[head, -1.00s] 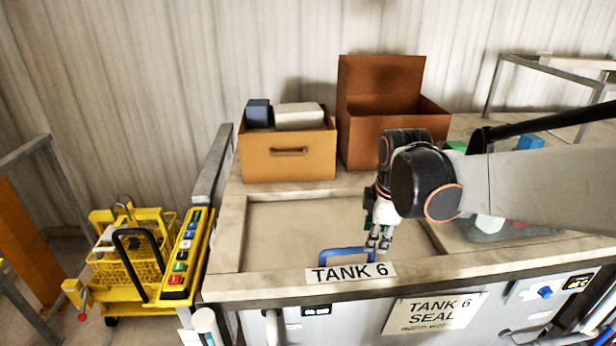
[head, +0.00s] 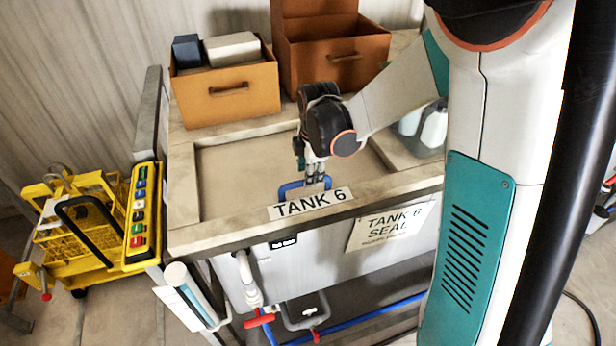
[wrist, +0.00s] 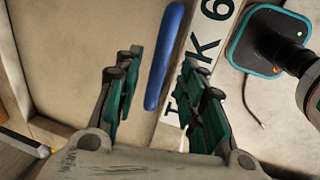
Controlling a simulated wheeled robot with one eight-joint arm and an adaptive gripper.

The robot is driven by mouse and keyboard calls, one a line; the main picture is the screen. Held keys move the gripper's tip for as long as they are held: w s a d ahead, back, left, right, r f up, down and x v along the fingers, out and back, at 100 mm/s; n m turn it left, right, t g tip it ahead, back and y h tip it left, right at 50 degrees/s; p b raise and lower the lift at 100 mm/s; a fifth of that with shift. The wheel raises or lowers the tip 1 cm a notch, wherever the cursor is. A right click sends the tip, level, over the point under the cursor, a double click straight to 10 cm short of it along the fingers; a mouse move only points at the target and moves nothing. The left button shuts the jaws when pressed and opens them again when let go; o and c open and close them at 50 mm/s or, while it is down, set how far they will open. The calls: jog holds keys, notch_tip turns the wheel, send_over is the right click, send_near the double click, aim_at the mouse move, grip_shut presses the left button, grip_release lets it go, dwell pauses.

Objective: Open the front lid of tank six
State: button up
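Tank six's front lid (head: 240,170) is a flat beige panel set in the tank top, lying shut. Its blue handle (head: 289,190) is near the front edge, beside the TANK 6 label (head: 310,203). My gripper (head: 315,180) points down at the handle, partly covering it in the head view. In the wrist view my gripper (wrist: 159,62) is open, with one finger on each side of the blue handle (wrist: 163,60). Both fingers look apart from the handle; how deep they reach around it I cannot tell. The lid (wrist: 85,45) fills the left of the wrist view.
An orange-brown box (head: 230,98) with blue and grey items stands behind the lid, beside a darker brown box (head: 335,60). A yellow cart (head: 80,225) stands at the left. Pipes with a red valve handle (head: 259,320) run below the tank front.

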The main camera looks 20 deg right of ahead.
jog(key=shift+w+f, duration=0.15)
jog(key=shift+f, duration=0.6)
jog(key=shift+w+f, duration=0.15)
jog(key=shift+f, duration=0.6)
grip_shut()
jog(key=w+b, duration=0.2)
jog(key=w, duration=2.4)
jog(key=shift+w+b, duration=0.3)
jog(key=shift+b, duration=0.1)
grip_release()
notch_tip(320, 180, up, 12)
jog(key=s, duration=0.2)
jog(key=shift+s, duration=0.15)
